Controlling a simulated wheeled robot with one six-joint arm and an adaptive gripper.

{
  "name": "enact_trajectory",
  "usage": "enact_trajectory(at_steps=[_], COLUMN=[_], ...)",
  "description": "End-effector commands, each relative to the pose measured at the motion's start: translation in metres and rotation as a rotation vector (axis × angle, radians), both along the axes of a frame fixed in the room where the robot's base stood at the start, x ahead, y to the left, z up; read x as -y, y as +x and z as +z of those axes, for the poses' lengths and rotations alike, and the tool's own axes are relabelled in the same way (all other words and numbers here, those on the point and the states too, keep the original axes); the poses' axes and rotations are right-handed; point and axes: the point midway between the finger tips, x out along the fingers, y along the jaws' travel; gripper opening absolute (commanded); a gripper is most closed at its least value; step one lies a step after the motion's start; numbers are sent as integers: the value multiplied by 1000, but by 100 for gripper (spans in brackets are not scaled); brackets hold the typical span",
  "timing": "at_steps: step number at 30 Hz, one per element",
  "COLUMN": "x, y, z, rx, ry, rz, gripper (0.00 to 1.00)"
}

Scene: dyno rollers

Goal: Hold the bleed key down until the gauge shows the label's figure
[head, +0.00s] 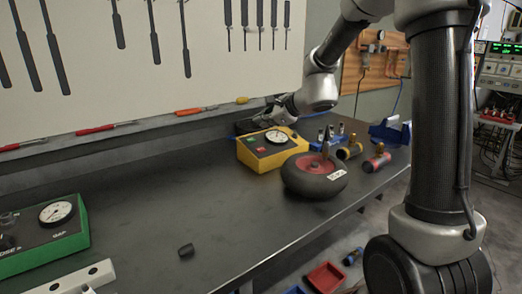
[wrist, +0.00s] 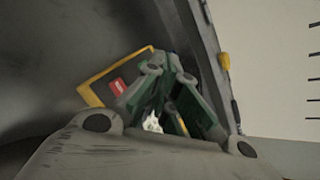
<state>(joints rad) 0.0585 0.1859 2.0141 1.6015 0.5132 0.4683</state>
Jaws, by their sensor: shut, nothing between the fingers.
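A yellow box (head: 262,158) with a dark sloped face stands at the back of the bench. Its face carries a round white gauge (head: 276,137), a green key and a red key (head: 260,150); I cannot read the needle or the keys' lettering. My gripper (head: 244,126) is shut and empty at the far left of the box. In the wrist view, my fingers (wrist: 172,66) cover part of the box (wrist: 92,95), its red key (wrist: 117,86) showing beside them. Contact cannot be told.
A green box (head: 45,245) with another gauge stands at the left front. A small dark cylinder (head: 186,251) lies near the front edge. The bench middle is clear.

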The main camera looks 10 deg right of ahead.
Motion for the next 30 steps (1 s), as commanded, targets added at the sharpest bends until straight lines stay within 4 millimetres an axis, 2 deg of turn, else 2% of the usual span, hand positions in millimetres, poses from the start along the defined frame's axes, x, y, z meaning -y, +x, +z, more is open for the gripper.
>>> enact_trajectory(at_steps=[8,18,24,30], x=[9,18,19,19], y=[1,3,3,3], z=[14,15,15,15], rx=[-256,-551,-631,-647], ry=[435,952,1098,1124], rz=[-326,-702,-803,-820], gripper=[0,0,0,0])
